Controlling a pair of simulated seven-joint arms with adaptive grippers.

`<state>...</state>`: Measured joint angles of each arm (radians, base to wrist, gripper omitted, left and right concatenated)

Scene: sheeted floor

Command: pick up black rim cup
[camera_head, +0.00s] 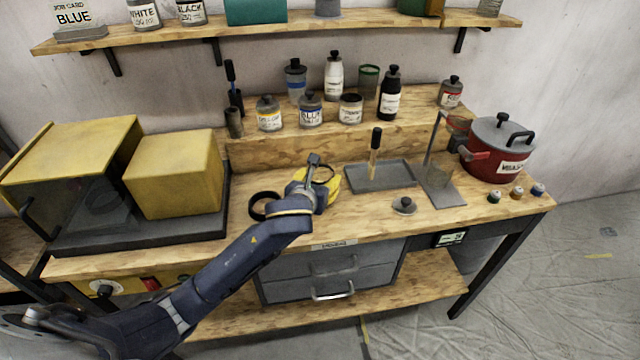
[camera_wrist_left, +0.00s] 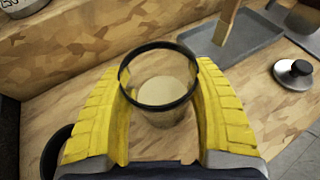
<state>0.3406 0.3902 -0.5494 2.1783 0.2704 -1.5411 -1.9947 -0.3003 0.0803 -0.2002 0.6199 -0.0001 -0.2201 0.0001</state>
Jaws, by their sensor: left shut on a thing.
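The black rim cup (camera_wrist_left: 163,108) shows in the left wrist view as a round, see-through cup with a thick black rim. It is between the two yellow fingers of my left gripper (camera_wrist_left: 160,100), which is shut on its sides. In the head view the left gripper (camera_head: 329,182) is over the middle of the workbench, and the cup's dark rim (camera_head: 323,169) shows just above the fingers. I cannot tell whether the cup's base touches the bench. My right gripper is not in view.
A black ring-like thing (camera_head: 264,206) lies left of the gripper. A grey tray (camera_head: 398,183) with an upright brush (camera_head: 375,153) and a dark-knobbed lid (camera_head: 404,205) are right. Bottles stand on the raised step behind. A red pot (camera_head: 490,157) is far right, yellow boxes (camera_head: 176,172) left.

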